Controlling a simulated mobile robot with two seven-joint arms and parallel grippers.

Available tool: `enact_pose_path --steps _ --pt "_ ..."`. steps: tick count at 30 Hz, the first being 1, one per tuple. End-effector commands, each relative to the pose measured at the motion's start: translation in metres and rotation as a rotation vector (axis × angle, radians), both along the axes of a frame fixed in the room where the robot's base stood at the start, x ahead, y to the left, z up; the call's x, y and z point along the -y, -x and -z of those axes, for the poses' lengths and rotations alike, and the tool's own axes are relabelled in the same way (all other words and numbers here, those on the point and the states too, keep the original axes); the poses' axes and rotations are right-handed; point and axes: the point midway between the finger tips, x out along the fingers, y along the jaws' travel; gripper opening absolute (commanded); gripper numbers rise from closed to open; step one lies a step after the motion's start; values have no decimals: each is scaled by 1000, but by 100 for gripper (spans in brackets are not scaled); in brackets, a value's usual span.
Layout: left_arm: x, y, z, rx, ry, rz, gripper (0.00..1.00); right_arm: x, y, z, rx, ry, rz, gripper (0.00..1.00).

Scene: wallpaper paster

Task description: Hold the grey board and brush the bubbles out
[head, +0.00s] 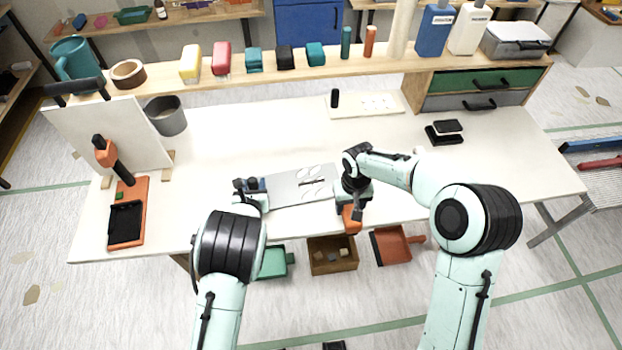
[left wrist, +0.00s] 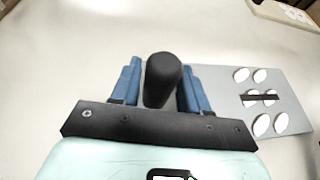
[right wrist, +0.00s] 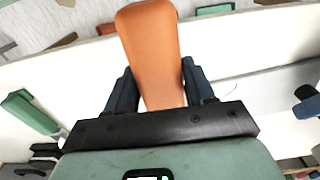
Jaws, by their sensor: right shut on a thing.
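The grey board (head: 285,190) lies flat on the white table; it also shows in the left wrist view (left wrist: 223,90). Several pale oval bubbles (head: 309,171) and a dark strip show on its right part. My left gripper (head: 252,186) is at the board's left end, its blue fingers on either side of an upright black knob (left wrist: 162,78). I cannot tell whether they grip it. My right gripper (head: 353,198) is shut on an orange handle (right wrist: 150,50), by the board's right end. The brush's working end is hidden.
An orange tray (head: 140,210) and a leaning white panel (head: 105,135) stand at the left. A grey cup (head: 165,115) is behind. A white plate (head: 365,105) and black pads (head: 444,132) lie farther back. Open bins (head: 332,255) sit below the front edge. The table behind the board is clear.

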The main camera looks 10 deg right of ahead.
Motion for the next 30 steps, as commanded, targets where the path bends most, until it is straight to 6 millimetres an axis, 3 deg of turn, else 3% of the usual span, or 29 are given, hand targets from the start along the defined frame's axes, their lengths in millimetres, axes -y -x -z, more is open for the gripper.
enact_pose_path --steps 2,14,30 --pt "0 0 1 -1 0 0 67 0 0 0 1 0 0 22" --pt "0 6 -5 4 0 0 67 0 0 -1 1 0 0 22" --pt "-5 97 -42 2 1 1 67 0 0 -1 1 0 0 22"
